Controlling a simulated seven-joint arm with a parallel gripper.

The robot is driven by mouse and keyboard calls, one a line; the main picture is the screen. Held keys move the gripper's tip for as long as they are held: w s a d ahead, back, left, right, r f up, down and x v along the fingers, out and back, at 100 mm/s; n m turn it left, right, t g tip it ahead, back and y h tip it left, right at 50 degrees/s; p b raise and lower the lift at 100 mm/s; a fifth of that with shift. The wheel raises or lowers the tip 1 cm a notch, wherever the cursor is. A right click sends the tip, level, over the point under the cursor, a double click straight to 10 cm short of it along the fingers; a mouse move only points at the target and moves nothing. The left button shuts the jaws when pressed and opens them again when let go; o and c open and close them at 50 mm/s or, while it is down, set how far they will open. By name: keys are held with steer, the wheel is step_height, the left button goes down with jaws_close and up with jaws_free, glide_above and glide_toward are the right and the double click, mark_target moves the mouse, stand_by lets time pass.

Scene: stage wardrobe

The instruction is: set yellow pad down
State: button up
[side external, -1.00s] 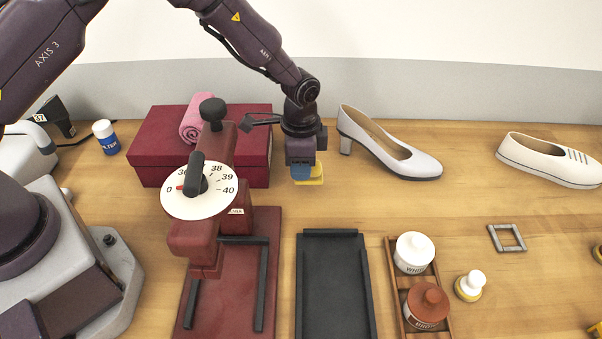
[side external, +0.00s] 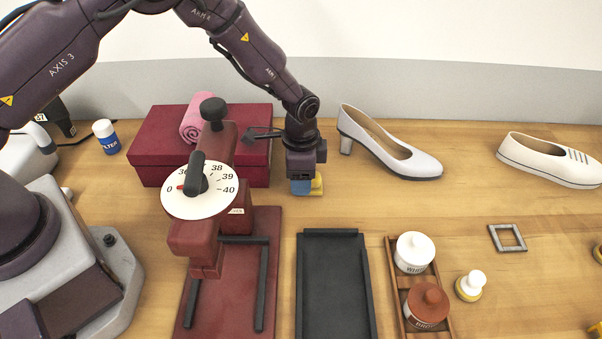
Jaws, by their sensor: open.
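The yellow pad (side external: 318,184) shows at the right side of my gripper's tip, low over the wooden table between the burgundy box and the white heeled shoe. My gripper (side external: 304,184) points straight down at the pad, with its jaws open. A blue piece (side external: 300,188) at the gripper's tip hides the pad's left part. I cannot tell whether it belongs to a finger, nor whether the pad touches the table or a finger.
The burgundy box (side external: 150,150) with a pink roll (side external: 196,119) stands left of my gripper, close by. The red stand with a dial (side external: 201,191) is in front-left. A heeled shoe (side external: 400,158) is to the right. A black tray (side external: 333,285) lies in front, with bare table between.

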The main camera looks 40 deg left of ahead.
steer(key=s+a+r+n+t, duration=0.1)
steer(key=s+r, duration=0.1)
steer(key=r, duration=0.9)
steer(key=s+a+r+n, duration=0.1)
steer(key=a+r, duration=0.1)
steer(key=r, duration=0.8)
steer(key=s+a+r+n+t, duration=0.2)
steer(key=s+a+r+n, duration=0.1)
steer(key=s+r, duration=0.55)
steer(key=s+a+r+n+t, duration=0.1)
steer(key=s+r+n, duration=0.1)
steer(key=s, duration=0.5)
steer(key=s+a+r+n+t, duration=0.1)
steer(key=s+a+n, duration=0.1)
steer(key=s, duration=0.4)
steer(key=shift+s+a+r+t, duration=0.25)
steer(key=shift+s+r+t, duration=0.05)
steer(key=shift+s+r, duration=0.1)
